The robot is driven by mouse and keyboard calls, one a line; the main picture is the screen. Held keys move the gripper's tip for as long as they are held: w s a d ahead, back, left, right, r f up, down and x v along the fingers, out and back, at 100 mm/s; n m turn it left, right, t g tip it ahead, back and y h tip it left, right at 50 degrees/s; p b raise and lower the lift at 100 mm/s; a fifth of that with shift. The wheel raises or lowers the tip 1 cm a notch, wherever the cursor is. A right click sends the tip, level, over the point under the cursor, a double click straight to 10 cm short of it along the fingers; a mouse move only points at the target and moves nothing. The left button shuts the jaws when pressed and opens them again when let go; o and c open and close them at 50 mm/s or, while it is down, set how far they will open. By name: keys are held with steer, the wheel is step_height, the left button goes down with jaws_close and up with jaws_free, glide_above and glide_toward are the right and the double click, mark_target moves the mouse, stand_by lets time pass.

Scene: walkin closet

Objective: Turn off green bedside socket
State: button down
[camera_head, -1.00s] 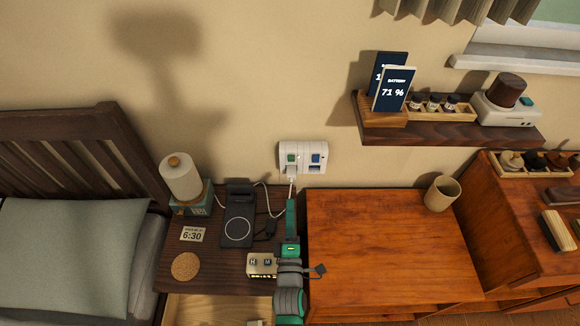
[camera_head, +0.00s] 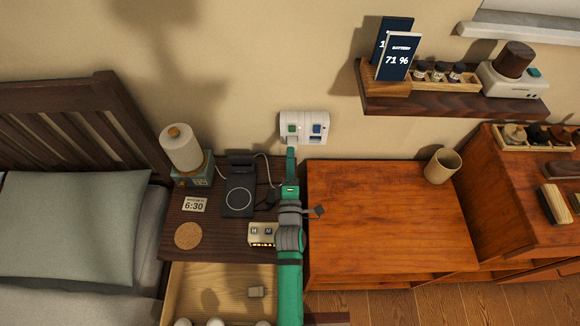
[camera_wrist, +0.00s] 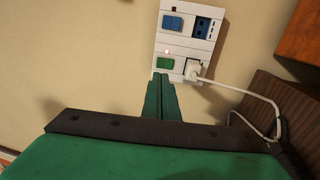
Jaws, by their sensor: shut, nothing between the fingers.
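The white wall socket plate (camera_head: 304,140) is above the nightstand and holds a green switch (camera_head: 292,128) on the left and a blue switch (camera_head: 316,128) on the right. In the wrist view the green switch (camera_wrist: 166,63) has a small lit red light (camera_wrist: 167,51) beside it. A white plug (camera_wrist: 193,70) with a white cable sits in the outlet next to the green switch. My gripper (camera_head: 291,150) is shut and empty. In the wrist view its fingertips (camera_wrist: 160,77) are just below the green switch; I cannot tell if they touch the plate.
The nightstand (camera_head: 175,240) carries a lamp (camera_head: 181,150), a charger (camera_head: 240,198) and a coaster (camera_head: 188,236). Its drawer (camera_head: 200,290) is open beneath my arm. A wooden desk (camera_head: 390,220) stands right, with a shelf (camera_head: 450,104) above it.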

mark_target(291, 128)
steer(key=w, duration=0.6)
steer(key=shift+w+d+r, duration=0.2)
steer(key=shift+w+r, duration=0.15)
steer(key=shift+r, duration=0.05)
steer(key=shift+w, duration=0.25)
steer(key=shift+a, duration=0.1)
